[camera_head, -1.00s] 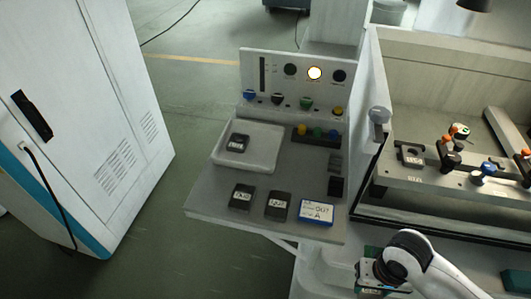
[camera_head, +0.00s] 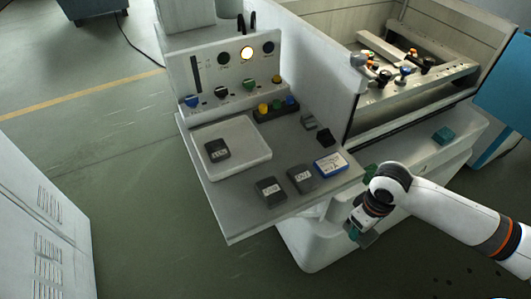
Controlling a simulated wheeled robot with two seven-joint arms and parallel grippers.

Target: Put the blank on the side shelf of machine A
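The side shelf (camera_head: 235,212) of the machine is a grey plate in the middle of the camera_head view. Dark blocks with white labels lie on it: one (camera_head: 217,150) in a pale tray (camera_head: 262,163), and two (camera_head: 270,192) (camera_head: 301,179) near the front edge. Which piece is the blank I cannot tell. A blue-edged card (camera_head: 330,164) marked A lies right of them. My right gripper (camera_head: 358,228) hangs off the shelf's right front corner, pointing down. Something teal shows at its tip; whether it is held or part of the fingers is unclear. My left gripper is out of view.
A control panel (camera_head: 215,72) with a lit yellow lamp stands behind the shelf. Coloured knobs (camera_head: 275,107) and small dark blocks (camera_head: 322,136) sit on the shelf's right. A teal block (camera_head: 443,135) lies on the machine's front ledge. A white cabinet (camera_head: 40,235) stands at lower left.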

